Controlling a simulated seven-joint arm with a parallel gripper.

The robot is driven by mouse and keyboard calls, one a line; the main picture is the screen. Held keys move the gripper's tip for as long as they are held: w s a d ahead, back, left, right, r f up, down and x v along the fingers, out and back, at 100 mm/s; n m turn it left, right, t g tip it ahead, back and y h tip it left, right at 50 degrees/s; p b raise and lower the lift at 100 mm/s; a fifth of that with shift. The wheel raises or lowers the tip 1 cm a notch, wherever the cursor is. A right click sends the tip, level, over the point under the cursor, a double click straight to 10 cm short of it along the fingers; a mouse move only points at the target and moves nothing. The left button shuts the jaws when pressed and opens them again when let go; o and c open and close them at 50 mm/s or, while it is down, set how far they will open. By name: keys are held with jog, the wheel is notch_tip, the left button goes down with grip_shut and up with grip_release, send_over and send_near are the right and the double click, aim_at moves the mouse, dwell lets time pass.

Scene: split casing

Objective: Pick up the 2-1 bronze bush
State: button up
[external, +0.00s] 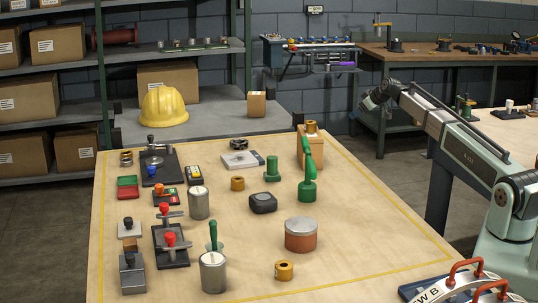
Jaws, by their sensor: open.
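Several bronze-coloured bushes are on the table in the external view. One bush (284,270) stands at the near edge, and another bush (237,183) stands mid-table. A third bush (310,127) sits on top of an orange-brown block (304,150) at the far right. A small brassy ring-like piece (126,157) is at the far left. No label is readable, so I cannot tell which is the 2-1 bush. My gripper (368,106) is open, raised beyond the table's right edge, well apart from all of them; its fingers are small and dark here.
A copper-coloured pot with a grey lid (300,235), grey cylinders (213,272), a green-handled tool (308,180) and a black puck (263,203) stand around the bushes. Toggle clamps (170,245) crowd the left. The table's right side (375,220) is clear.

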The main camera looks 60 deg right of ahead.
jog(key=w+a+r+n+y, duration=0.1)
jog(key=w+a+r+y, duration=0.1)
jog(key=w+a, duration=0.35)
jog(key=w+a+r+n+y, duration=0.1)
jog(key=w+a+r, duration=0.1)
jog(key=a, duration=0.7)
jog(key=w+a+r+y, duration=0.2)
jog(key=w+a, duration=0.2)
jog(key=a, duration=0.3)
jog(key=a+n+g+y, duration=0.2)
jog(key=a+n+g, duration=0.25)
jog(key=a, duration=2.95)
jog(key=n+g+h, duration=0.2)
jog(key=n+g, duration=0.2)
jog(key=n, duration=0.4)
send_over(284, 261)
jog(key=f, duration=0.4)
jog(key=shift+s+a+f, duration=0.25)
jog(key=shift+s+a, duration=0.1)
jog(key=shift+a+f, duration=0.2)
jog(key=shift+f, duration=2.4)
